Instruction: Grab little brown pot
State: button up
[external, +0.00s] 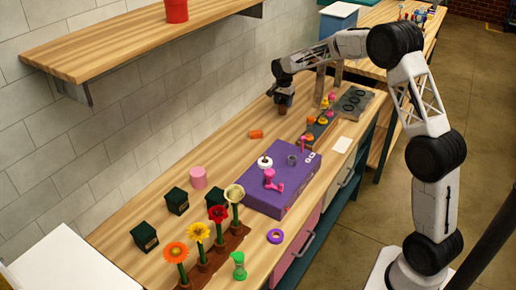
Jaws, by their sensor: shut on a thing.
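The little brown pot (283,109) is at the far part of the wooden workbench, near the tiled wall. My gripper (283,100) points down over it and is shut on it; the fingers are small and dark here. The lower part of the pot shows below the fingers. Whether it touches the bench or hangs just above it is too small to tell.
An orange piece (256,134) lies nearer on the bench (225,150). A purple box (262,195) with small parts stands mid-bench, beside a pink cylinder (198,177). Dark trays (352,102) lie right of my gripper. A wooden shelf (130,42) juts out above left.

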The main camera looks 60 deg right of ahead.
jog(key=s+a+r, duration=0.1)
jog(key=s+a, duration=0.4)
jog(key=s, duration=0.6)
jog(key=shift+a, duration=0.25)
